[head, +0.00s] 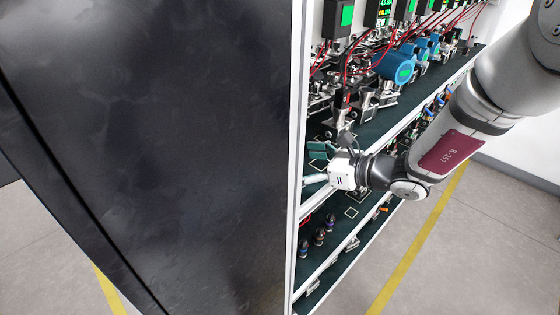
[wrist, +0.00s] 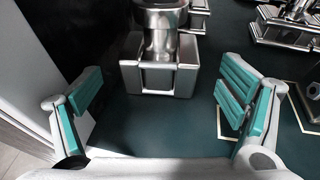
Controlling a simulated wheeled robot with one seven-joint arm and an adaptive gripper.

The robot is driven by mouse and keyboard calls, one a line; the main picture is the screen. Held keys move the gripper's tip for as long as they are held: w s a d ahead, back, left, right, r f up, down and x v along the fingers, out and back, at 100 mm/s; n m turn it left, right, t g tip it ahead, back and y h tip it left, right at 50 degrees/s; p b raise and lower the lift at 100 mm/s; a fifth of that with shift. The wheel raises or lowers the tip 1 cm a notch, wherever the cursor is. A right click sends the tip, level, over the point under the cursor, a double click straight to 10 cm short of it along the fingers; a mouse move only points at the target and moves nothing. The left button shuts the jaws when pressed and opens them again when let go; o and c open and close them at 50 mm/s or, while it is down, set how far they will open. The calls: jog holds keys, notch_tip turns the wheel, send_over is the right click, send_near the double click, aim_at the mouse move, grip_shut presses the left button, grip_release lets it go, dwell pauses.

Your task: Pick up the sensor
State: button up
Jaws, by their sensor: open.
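In the wrist view a shiny silver metal body, which looks like the sensor (wrist: 160,38), stands upright at the top centre, its upper end cut off by the frame. Its lower part sits in a square metal holder (wrist: 188,80) on the dark green shelf. My gripper (wrist: 158,90) is open and empty, its teal-padded fingers spread left and right, with the holder ahead between them. In the head view my gripper (head: 318,164) reaches in at the near end of the shelf rack. I cannot tell for sure which metal part there is the sensor.
A large dark cabinet panel (head: 150,150) stands close on the left of my gripper. Blue transmitters (head: 393,68) and red wires fill the upper shelf. More metal holders (wrist: 285,30) stand at the right in the wrist view. The lower shelf (head: 335,240) holds small dark fittings.

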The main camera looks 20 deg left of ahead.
jog(key=x, duration=0.4)
jog(key=shift+a+f, duration=0.1)
jog(key=shift+a, duration=0.05)
jog(key=shift+c, duration=0.3)
jog(key=c, duration=1.4)
jog(key=shift+c, duration=1.4)
jog(key=shift+r, duration=0.2)
